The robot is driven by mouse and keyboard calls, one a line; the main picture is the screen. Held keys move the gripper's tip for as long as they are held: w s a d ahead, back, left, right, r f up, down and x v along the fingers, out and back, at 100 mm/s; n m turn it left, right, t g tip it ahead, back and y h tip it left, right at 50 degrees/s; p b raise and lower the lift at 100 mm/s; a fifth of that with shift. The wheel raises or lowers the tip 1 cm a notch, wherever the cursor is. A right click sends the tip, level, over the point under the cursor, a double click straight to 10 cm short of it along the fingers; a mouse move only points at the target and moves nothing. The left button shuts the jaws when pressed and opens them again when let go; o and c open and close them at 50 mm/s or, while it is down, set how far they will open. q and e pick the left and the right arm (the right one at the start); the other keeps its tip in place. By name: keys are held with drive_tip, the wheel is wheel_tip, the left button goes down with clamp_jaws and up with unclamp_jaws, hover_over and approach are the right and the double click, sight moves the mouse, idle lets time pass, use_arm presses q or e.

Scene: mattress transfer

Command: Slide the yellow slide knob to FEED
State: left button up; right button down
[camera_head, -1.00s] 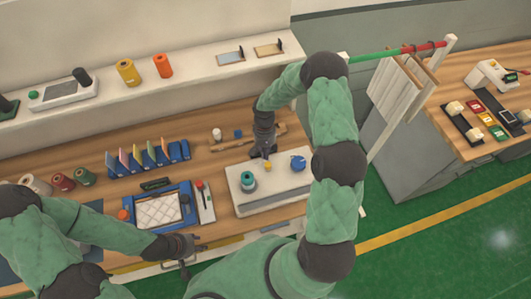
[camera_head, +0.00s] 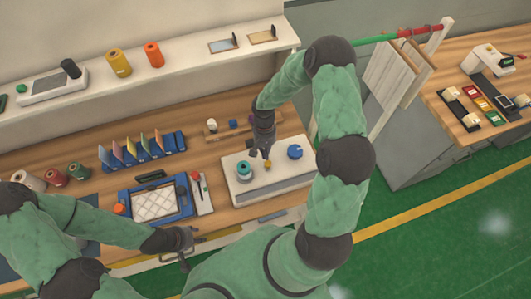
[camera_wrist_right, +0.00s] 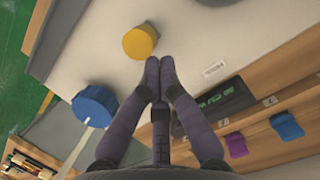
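The yellow slide knob (camera_head: 267,163) sits on top of a pale box-shaped machine (camera_head: 240,188) on the bench. In the right wrist view the knob (camera_wrist_right: 140,42) is a round yellow cap just beyond the fingertips. My right gripper (camera_head: 266,153) reaches down from above, at the knob's far side. Its fingertips (camera_wrist_right: 160,72) are together with nothing seen between them; a small gap to the knob seems to show. No FEED label is readable. My left gripper (camera_head: 184,250) is low by the bench's front edge, away from the machine; its finger opening is unclear.
A blue knob (camera_head: 295,152) and a teal spool (camera_head: 243,170) stand on the same machine; the blue knob (camera_wrist_right: 95,105) is left of my right fingers in the wrist view. A blue-framed tray (camera_head: 186,200) lies left. A shelf (camera_head: 190,61) runs behind.

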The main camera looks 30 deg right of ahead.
drive_tip(key=p+v, duration=0.5)
drive_tip(key=v, duration=0.4)
drive_tip(key=shift+r, duration=0.4)
drive_tip(key=shift+w, duration=0.1)
